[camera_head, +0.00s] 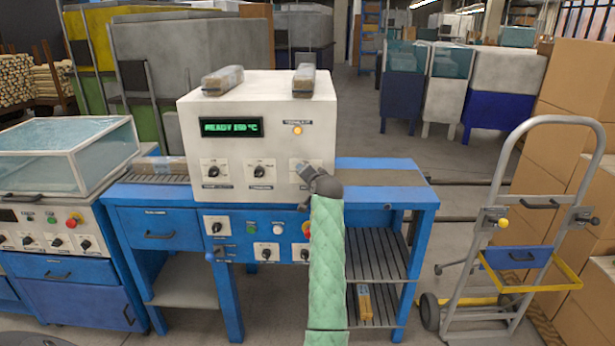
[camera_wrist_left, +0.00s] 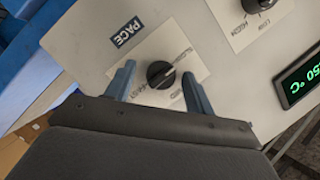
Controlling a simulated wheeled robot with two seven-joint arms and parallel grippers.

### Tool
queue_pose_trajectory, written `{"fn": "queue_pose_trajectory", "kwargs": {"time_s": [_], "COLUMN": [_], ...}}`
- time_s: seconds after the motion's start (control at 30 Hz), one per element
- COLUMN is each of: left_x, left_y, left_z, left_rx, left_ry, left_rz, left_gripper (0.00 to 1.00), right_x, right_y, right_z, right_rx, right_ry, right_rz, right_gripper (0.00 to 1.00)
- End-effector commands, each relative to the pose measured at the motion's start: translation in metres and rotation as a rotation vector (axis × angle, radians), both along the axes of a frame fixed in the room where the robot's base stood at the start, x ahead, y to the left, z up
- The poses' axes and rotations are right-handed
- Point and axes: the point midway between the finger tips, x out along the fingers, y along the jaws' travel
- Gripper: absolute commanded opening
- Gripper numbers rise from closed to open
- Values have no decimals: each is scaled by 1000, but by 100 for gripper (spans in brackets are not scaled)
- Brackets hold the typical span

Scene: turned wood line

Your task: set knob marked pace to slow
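The pace knob (camera_wrist_left: 160,74), black and round with a pale pointer line, sits on a white plate beside the dark PACE label (camera_wrist_left: 127,32) in the left wrist view. Its pointer is toward the upper right of that picture; the small position words are too blurred to read surely. My left gripper (camera_wrist_left: 158,76) is open, one finger on each side of the knob with gaps showing. My right gripper is out of view.
Two similar knobs (camera_head: 213,171) (camera_head: 259,171) sit left of the gripper, below a green display (camera_head: 231,127). More knobs and buttons line the blue lower panel (camera_head: 235,228). Wrapped bundles (camera_head: 223,80) lie on the box. A hand truck (camera_head: 530,220) stands at right.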

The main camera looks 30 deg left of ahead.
Motion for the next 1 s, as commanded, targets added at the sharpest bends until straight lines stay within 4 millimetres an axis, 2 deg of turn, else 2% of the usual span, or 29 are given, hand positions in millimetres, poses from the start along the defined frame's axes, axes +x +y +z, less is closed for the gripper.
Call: {"fn": "queue_pose_trajectory", "kwargs": {"time_s": [0.27, 0.7, 1.0], "left_x": [-6, -44, -49], "left_y": [-7, -51, -57], "left_z": [2, 16, 19], "left_rx": [1, 0, 0], "left_ry": [-2, -2, 0], "left_rz": [-1, 0, 0], "left_gripper": [54, 54, 54], "right_x": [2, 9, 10], "right_y": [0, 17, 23], "right_z": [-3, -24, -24], "right_rx": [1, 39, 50], "right_ry": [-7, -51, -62], "right_rz": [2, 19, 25], "right_gripper": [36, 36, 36]}}
